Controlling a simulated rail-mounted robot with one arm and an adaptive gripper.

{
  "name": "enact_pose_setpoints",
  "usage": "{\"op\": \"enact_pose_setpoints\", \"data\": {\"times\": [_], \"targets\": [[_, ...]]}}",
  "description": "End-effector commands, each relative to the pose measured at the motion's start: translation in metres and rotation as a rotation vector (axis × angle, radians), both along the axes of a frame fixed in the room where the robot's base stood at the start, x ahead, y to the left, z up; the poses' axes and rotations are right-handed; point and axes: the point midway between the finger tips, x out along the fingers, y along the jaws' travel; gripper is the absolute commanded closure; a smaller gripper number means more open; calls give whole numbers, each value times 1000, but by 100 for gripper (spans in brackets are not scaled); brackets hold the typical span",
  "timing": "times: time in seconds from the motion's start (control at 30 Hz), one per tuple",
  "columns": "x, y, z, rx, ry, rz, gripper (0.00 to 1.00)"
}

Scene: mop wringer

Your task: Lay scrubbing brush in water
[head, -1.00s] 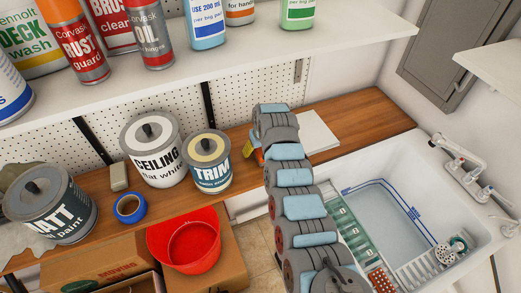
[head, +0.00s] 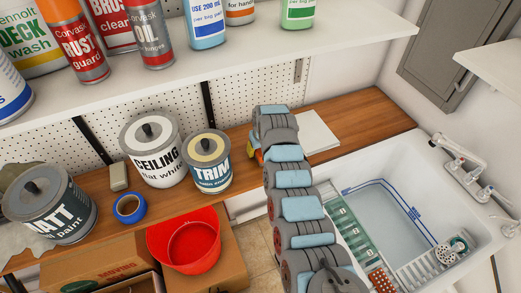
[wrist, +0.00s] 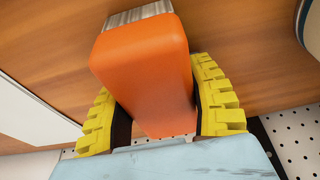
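A scrubbing brush with an orange back (wrist: 145,70) and a grey, bristle-like end (wrist: 145,12) is close up in the wrist view, over the wooden counter. The yellow fingers of my gripper (wrist: 162,95) stand on either side of it, their dark inner faces at its sides. Whether they press on it cannot be told. In the head view my gripper (head: 256,152) is at the counter, left of a white sheet, and the brush is mostly hidden. The white sink (head: 345,164) at the right holds a bluish basin area (head: 385,212) that looks like water.
The wooden counter (head: 375,115) carries paint cans (head: 206,165), a blue tape roll (head: 130,207) and the white sheet (head: 318,133). A shelf (head: 330,42) with cans and bottles hangs above. A faucet (head: 465,165) rises at the sink's right. A red bucket (head: 190,245) stands below.

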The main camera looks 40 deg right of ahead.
Motion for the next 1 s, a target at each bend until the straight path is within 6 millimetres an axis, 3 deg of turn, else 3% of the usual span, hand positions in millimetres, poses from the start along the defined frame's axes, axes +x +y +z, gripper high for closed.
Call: {"op": "enact_pose_setpoints", "data": {"times": [0.57, 1.0], "targets": [[0, -1, 7, -1, -1, -1, 85], [-5, 4, 45, -2, -6, 0, 85]]}}
